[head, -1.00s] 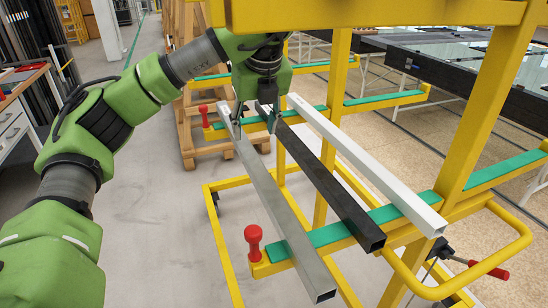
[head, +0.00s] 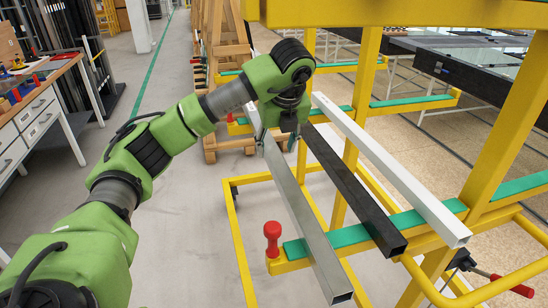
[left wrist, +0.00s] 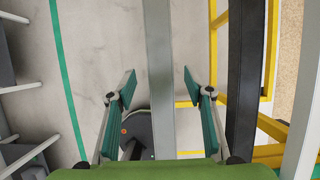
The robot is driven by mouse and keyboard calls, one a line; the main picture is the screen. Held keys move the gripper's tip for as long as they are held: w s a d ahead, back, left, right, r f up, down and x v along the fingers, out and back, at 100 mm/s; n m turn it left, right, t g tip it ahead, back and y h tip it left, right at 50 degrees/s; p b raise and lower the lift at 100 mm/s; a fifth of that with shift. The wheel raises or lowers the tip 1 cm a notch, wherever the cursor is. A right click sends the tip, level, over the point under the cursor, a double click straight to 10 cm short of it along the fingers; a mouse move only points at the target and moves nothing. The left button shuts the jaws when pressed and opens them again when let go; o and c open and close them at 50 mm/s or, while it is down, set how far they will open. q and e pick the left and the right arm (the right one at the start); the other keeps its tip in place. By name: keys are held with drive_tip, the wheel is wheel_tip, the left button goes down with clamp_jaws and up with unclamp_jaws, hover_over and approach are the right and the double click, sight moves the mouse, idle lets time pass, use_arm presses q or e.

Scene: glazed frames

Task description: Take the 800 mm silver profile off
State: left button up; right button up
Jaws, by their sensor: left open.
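The silver profile (head: 305,235) is a long grey square tube. It lies across the green-padded arms of a yellow rack, outermost on the left, and its hollow near end sticks out past the front arm. My left gripper (head: 277,143) is over its far part, pointing down. In the left wrist view the open fingers (left wrist: 160,85) stand one on each side of the silver profile (left wrist: 160,45), with gaps on both sides. The gripper hides part of the profile in the head view. My right gripper is not in view.
A black profile (head: 355,196) and a white profile (head: 400,178) lie parallel to its right on the same rack. A red knob (head: 272,238) stands at the end of the front arm (head: 322,241). Yellow uprights rise on the right. Grey floor (head: 185,245) is clear on the left.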

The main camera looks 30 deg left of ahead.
sight(275, 154)
use_arm(q)
drive_tip(key=p+x, duration=0.1)
drive_tip(key=x, duration=0.2)
drive_tip(key=shift+w+a+f+p, duration=0.1)
drive_tip(key=shift+a+f+p, duration=0.05)
drive_tip(key=shift+p, duration=0.25)
drive_tip(key=shift+w+a+f, duration=0.15)
drive_tip(key=shift+f, duration=0.25)
clamp_jaws()
drive_tip(key=shift+r, duration=0.15)
drive_tip(key=shift+w, duration=0.1)
